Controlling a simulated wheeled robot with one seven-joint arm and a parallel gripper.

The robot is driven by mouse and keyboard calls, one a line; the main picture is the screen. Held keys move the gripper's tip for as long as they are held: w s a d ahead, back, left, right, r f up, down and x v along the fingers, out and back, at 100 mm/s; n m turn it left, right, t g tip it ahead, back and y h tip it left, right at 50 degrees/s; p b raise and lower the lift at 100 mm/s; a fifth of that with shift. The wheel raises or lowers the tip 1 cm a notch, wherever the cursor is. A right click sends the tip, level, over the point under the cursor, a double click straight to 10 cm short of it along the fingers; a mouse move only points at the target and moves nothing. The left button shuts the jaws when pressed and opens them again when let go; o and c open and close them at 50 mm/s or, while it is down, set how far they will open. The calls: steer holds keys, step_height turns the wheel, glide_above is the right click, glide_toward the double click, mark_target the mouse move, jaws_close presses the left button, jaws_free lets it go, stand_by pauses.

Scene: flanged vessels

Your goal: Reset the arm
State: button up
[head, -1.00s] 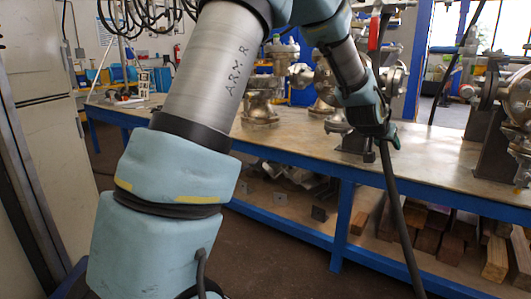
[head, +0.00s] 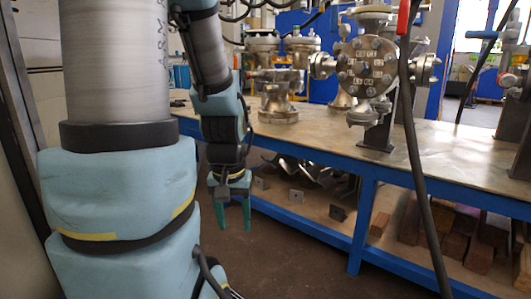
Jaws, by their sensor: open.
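My arm fills the left of the head view. It rises at the left and bends down again at its far end. My gripper (head: 234,214) hangs at that end with its two green fingers pointing down. The fingers are apart with nothing between them. It is in front of the near left part of the workbench (head: 440,170), below the level of its top, and I see no contact with the bench.
Flanged metal vessels stand on the bench: a small one (head: 277,98) and a larger one with a round bolted face (head: 367,68). A dark cable with a red part (head: 407,18) hangs in front. Wood blocks (head: 455,245) lie on the lower shelf. Floor shows below my gripper.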

step_height(320, 180, up, 32)
steer(key=p, duration=3)
steer(key=shift+w+d+f, duration=0.1)
steer(key=shift+w, duration=0.05)
